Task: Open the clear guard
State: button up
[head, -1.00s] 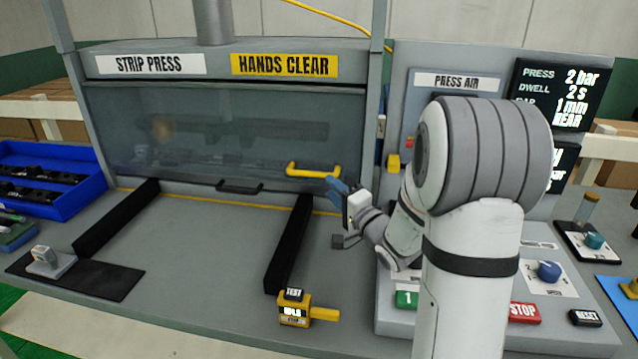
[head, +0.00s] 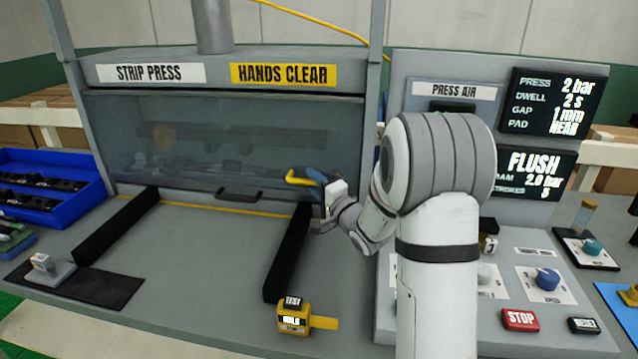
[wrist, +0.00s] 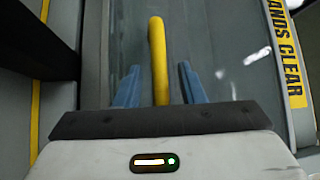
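The clear guard (head: 230,140) is a see-through panel across the front of the strip press, and it is down. A black handle (head: 239,194) is at its lower edge. A yellow bar handle (head: 298,180) is at its lower right; in the wrist view the yellow bar (wrist: 158,62) runs between my two blue fingers. My gripper (head: 312,174) is at the bar's right part. In the wrist view my gripper (wrist: 158,86) is open, with a gap on each side of the bar. The right end of the bar is partly hidden behind my fingers in the head view.
Two black rails (head: 288,252) lie on the bench before the press. A yellow test gauge (head: 294,318) sits near the front edge. A blue bin (head: 50,188) stands at left.

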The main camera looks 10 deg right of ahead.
grip_shut()
dwell(0.3)
jog(key=shift+d, duration=0.3)
jog(key=r+p, duration=0.3)
jog(key=r, duration=0.3)
jog(key=r+p, duration=0.4)
jog(key=r, duration=0.2)
jog(key=r+p, duration=0.4)
jog(key=r, duration=0.3)
jog(key=shift+a+r, duration=0.1)
jog(key=shift+a, duration=0.2)
